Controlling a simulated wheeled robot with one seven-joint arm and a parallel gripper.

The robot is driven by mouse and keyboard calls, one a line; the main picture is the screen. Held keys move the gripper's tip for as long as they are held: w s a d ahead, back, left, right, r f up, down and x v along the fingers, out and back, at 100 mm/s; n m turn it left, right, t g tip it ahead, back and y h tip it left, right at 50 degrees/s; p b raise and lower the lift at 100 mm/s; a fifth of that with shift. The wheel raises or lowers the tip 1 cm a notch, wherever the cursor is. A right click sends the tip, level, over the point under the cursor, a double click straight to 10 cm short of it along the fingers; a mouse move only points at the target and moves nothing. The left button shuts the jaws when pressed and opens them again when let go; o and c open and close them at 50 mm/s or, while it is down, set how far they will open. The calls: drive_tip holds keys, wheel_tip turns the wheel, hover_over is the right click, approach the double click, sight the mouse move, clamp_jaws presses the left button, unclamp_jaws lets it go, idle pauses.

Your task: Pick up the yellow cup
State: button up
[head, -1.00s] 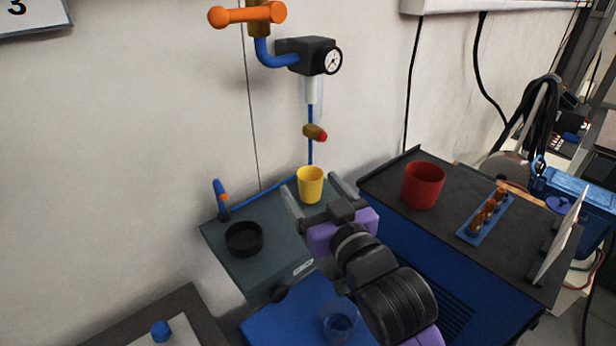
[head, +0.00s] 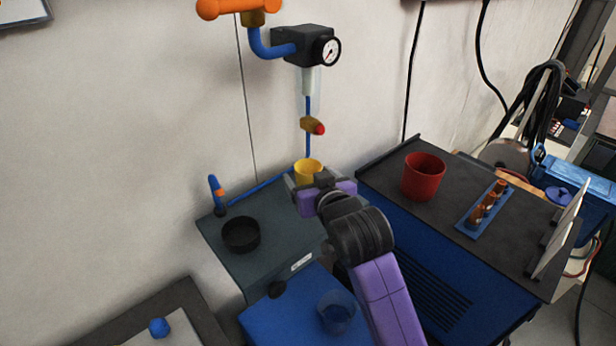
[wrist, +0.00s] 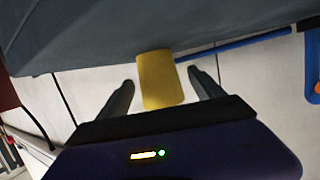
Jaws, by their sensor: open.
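The yellow cup (head: 308,170) stands at the back right of the grey-green box top, near the wall. In the head view my gripper (head: 307,178) is in front of it and hides its lower part. In the wrist view the yellow cup (wrist: 160,80) shows between the two fingers of my gripper (wrist: 160,84), with a gap on each side. The fingers are open and the picture is turned over, with the box top above.
A black bowl (head: 241,234) stands on the grey-green box (head: 279,249), left of my arm. A red cup (head: 423,177) and a blue rack (head: 484,207) stand on the dark cabinet (head: 470,169) at the right. A clear cup (head: 337,312) stands on a blue surface in front. A blue hose runs behind.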

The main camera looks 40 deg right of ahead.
drive_tip(key=shift+w+d+f, duration=0.15)
drive_tip(key=shift+w+d, duration=0.05)
drive_tip(key=shift+w, duration=0.3)
drive_tip(key=c, duration=1.6)
drive_tip(key=shift+s, duration=0.1)
drive_tip(key=shift+s+r, duration=0.15)
drive_tip(key=shift+r, duration=0.45)
wheel_tip(320, 180, up, 6)
drive_tip(key=s+p, duration=1)
drive_tip(key=s, duration=0.9)
drive_tip(key=shift+s+f+p, duration=0.1)
drive_tip(key=shift+s+p, duration=0.2)
